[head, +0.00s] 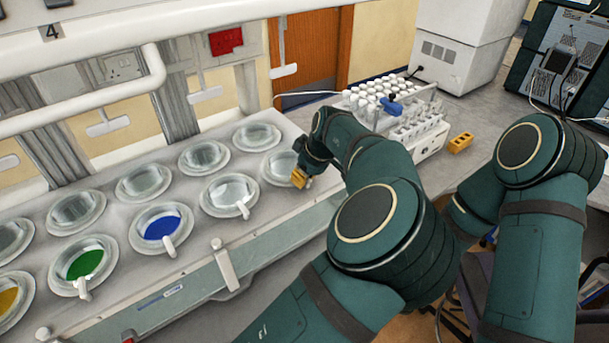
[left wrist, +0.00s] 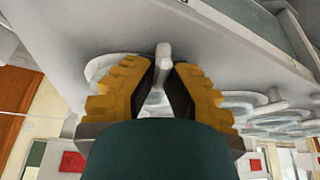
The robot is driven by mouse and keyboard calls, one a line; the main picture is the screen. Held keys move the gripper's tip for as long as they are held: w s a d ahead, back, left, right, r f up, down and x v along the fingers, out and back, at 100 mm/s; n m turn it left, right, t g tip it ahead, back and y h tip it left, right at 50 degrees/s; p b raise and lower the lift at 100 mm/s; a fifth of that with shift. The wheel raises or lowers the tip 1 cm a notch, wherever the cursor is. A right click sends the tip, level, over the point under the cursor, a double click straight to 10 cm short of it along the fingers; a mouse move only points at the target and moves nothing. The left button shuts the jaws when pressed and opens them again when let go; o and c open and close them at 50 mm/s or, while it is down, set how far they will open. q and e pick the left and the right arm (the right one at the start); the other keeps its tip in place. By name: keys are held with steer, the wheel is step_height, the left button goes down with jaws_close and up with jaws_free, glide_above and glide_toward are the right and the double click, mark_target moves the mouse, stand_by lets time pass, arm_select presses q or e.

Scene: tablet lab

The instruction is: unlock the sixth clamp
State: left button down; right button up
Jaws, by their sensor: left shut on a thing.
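The panel (head: 130,305) carries two rows of round ports with white rims. The port at the far right end of the front row (head: 271,170) is at my left gripper (head: 300,180). My left gripper's yellow ribbed fingers are shut on that port's white clamp handle (left wrist: 163,62), which shows between the fingers in the left wrist view. Part of the port rim is hidden by the gripper. Neighbouring front-row ports have white handles, such as the clear one (head: 243,210), the blue one (head: 169,245) and the green one (head: 82,288).
A rack of white-capped vials (head: 375,92) stands beyond my left wrist, with a small blue item (head: 394,108) on it. A white rail (head: 90,110) runs above the panel. A white instrument (head: 465,45) stands behind.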

arm_select(q)
steer(key=c, duration=1)
jaws_free()
steer(key=v, duration=1.2)
